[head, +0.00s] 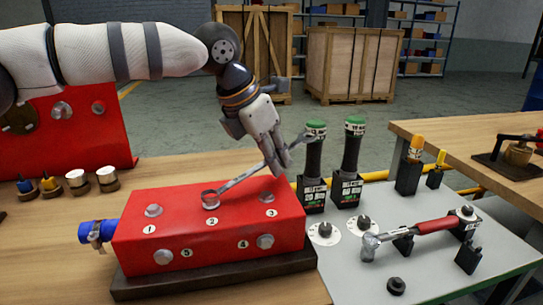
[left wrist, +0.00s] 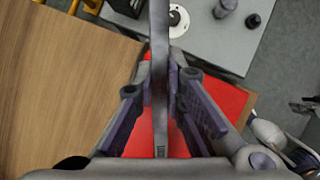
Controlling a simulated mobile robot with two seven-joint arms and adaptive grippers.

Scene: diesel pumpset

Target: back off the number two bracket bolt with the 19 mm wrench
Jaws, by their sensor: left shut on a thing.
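The red bracket block (head: 180,230) stands on a dark base on the wooden bench, with bolts beside numbered labels. The number two bolt (head: 210,198) is on its top face, above the label 2. The wrench (head: 240,178) slants up and right from that bolt. Its lower ring end appears to be around the bolt head; how deep it sits I cannot tell. My left gripper (head: 268,143) is shut on the wrench near its upper end. In the left wrist view the wrench shaft (left wrist: 160,75) runs between the fingers (left wrist: 163,110).
A red-handled tool (head: 425,228) lies across holders on the grey table (head: 345,280). Small capped pots (head: 77,180) stand left of the block. A larger red housing (head: 75,130) is behind.

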